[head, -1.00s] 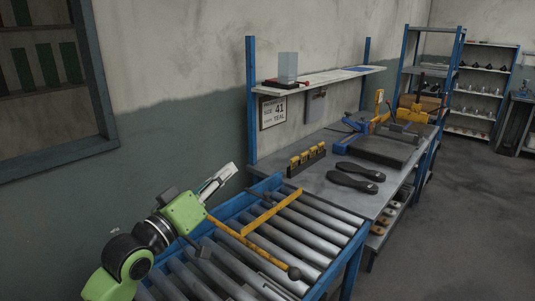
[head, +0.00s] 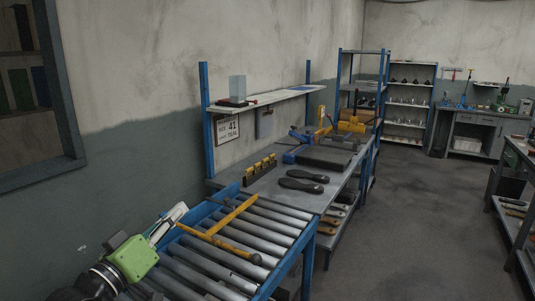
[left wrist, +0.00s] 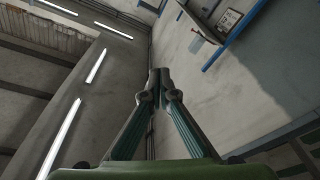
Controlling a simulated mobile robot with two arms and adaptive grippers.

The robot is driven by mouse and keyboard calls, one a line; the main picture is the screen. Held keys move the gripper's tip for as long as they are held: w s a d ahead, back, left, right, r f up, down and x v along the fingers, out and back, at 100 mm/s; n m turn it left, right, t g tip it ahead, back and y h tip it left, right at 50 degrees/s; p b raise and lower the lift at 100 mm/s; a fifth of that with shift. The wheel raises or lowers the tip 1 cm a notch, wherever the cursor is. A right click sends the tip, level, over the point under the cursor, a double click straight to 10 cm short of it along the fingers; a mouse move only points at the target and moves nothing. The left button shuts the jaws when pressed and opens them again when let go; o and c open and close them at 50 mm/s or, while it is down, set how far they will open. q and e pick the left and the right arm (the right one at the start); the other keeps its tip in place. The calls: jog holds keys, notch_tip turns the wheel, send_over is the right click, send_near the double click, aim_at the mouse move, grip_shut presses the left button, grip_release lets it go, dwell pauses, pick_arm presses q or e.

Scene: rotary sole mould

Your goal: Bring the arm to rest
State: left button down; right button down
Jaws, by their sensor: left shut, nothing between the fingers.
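My left gripper (head: 178,212) is at the lower left of the head view, over the left side of the roller conveyor (head: 290,232). Its arm comes in from the bottom left corner. In the left wrist view the two fingers (left wrist: 160,80) meet at their tips, with nothing between them. That view points up at the ceiling and wall, so the gripper is tilted upward. My right gripper is not in view.
A yellow frame (head: 232,215) lies across the rollers. Behind the conveyor, a workbench (head: 232,186) bears two dark soles (head: 302,180) and a blue and yellow device (head: 310,137). A shelf (head: 285,97) hangs above. Open floor (head: 420,215) lies to the right.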

pick_arm(q)
jog(key=s+d+f+m+g+y, duration=0.15)
jog(key=s+f+g, duration=0.3)
jog(key=f, duration=0.85)
jog(key=s+d+f+m+g+y, duration=0.1)
jog(key=s+f+g+y, duration=0.35)
jog(key=f, duration=0.85)
jog(key=s+a+f+g, duration=0.15)
jog(key=s+f, duration=0.25)
jog(key=s, duration=0.4)
jog(key=s+a+f+m+g+y, duration=0.1)
jog(key=s+f+g, duration=0.1)
jog(key=s+f, duration=0.45)
jog(key=s+a+f+g, duration=0.1)
jog(key=s+f+g, duration=0.15)
jog(key=s, duration=0.75)
notch_tip(320, 180, down, 24)
jog(key=s+a+f+g, duration=0.2)
jog(key=s+f, duration=1.6)
jog(key=shift+s+a+m+y, duration=0.15)
jog(key=shift+a+m+y, duration=0.15)
jog(key=shift+a+m, duration=0.1)
